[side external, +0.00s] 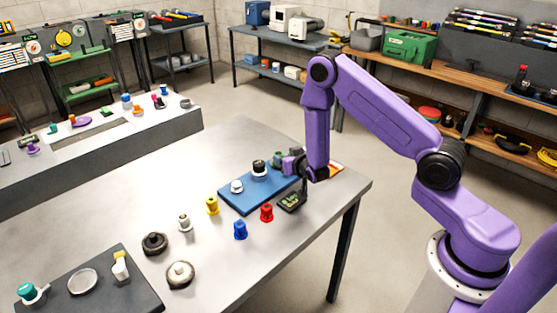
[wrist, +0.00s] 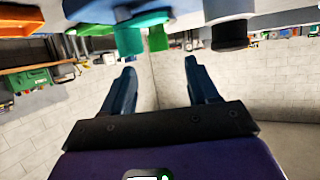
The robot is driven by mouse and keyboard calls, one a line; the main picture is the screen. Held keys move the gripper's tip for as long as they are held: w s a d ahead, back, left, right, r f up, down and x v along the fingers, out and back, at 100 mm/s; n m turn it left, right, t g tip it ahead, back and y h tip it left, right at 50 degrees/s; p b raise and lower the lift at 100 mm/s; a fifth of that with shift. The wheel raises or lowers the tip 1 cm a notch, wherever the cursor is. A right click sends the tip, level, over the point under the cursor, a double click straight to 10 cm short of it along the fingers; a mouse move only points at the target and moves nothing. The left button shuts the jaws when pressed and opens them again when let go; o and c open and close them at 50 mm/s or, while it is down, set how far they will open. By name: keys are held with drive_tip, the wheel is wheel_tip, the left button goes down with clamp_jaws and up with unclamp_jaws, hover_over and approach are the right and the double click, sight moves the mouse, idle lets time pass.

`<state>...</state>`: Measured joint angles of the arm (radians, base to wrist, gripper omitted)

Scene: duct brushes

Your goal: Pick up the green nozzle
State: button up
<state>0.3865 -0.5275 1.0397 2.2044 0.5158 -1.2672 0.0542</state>
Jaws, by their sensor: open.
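The green nozzle (wrist: 130,40) shows in the wrist view at the top, with a brighter green part (wrist: 157,38) beside it. In the side external view a small green nozzle (side external: 277,157) is on the far part of the blue tray, partly hidden by my gripper. My gripper (wrist: 160,65) is open, with nothing between its two fingers. The nozzle lies beyond the fingertips and appears apart from them. In the side external view my gripper (side external: 287,163) is low over the tray's right end, close to the green nozzle.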

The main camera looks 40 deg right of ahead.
sight(279, 154)
drive_tip(key=shift+x, duration=2.8)
drive_tip(key=shift+f, duration=0.1)
clamp_jaws()
